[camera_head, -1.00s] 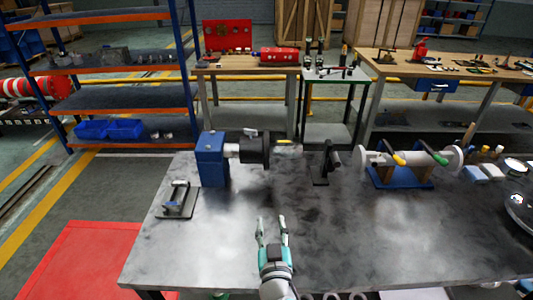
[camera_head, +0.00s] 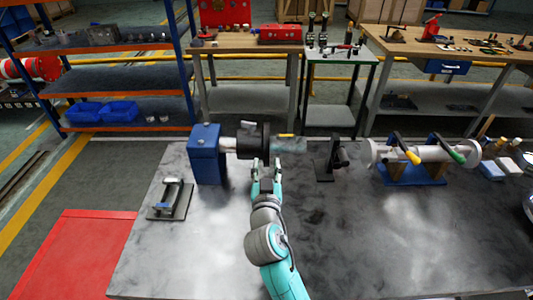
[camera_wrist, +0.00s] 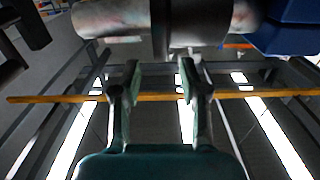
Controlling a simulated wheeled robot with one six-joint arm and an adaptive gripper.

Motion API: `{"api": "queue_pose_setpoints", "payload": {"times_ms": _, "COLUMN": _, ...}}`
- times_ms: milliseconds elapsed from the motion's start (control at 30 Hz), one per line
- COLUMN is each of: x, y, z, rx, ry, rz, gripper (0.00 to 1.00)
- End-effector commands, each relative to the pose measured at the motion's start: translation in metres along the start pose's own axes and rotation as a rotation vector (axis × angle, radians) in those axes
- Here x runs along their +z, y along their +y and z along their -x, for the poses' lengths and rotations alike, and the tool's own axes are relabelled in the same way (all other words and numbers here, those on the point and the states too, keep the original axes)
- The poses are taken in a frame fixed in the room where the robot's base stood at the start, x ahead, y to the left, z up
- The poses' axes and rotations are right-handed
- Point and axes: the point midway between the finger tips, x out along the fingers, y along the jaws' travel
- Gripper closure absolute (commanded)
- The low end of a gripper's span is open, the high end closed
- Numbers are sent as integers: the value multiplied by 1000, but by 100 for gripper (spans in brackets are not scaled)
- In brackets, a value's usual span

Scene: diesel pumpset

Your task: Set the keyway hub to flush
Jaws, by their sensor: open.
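The keyway hub (camera_head: 253,141) is a dark round disc on a horizontal grey shaft (camera_head: 289,145) that runs out to the right of a blue block (camera_head: 207,155). A small yellow piece (camera_head: 285,135) shows on top of the shaft, right of the hub. My gripper (camera_head: 266,164) is open just in front of and below the hub, fingers pointing at it. In the wrist view, my gripper (camera_wrist: 158,75) shows two parted fingers with nothing between them, and the dark hub (camera_wrist: 190,22) and shaft (camera_wrist: 110,18) cross the top. I cannot tell whether the fingertips touch anything.
A black stand (camera_head: 329,160) is right of the shaft end. Further right, a pale roller with yellow and green handles (camera_head: 414,155) sits on a blue base. A small clamp fixture (camera_head: 171,199) lies at the left. The front of the metal table (camera_head: 370,245) is clear.

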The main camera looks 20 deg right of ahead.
Motion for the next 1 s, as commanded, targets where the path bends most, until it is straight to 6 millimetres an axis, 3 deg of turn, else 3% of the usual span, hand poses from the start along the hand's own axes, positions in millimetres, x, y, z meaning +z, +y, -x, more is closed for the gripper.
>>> {"api": "queue_pose_setpoints", "payload": {"times_ms": 100, "x": 0, "y": 0, "z": -21, "rx": 1, "ry": 1, "rz": 0, "gripper": 56}}
{"api": "queue_pose_setpoints", "payload": {"times_ms": 300, "x": 0, "y": 0, "z": -44, "rx": 0, "ry": 1, "rz": 1, "gripper": 56}}
{"api": "queue_pose_setpoints", "payload": {"times_ms": 733, "x": 0, "y": 0, "z": -52, "rx": -1, "ry": 0, "rz": 0, "gripper": 56}}
{"api": "queue_pose_setpoints", "payload": {"times_ms": 900, "x": 0, "y": 0, "z": -52, "rx": -1, "ry": 0, "rz": 1, "gripper": 99}}
{"api": "queue_pose_setpoints", "payload": {"times_ms": 1000, "x": 0, "y": 0, "z": -52, "rx": -1, "ry": 0, "rz": 1, "gripper": 100}}
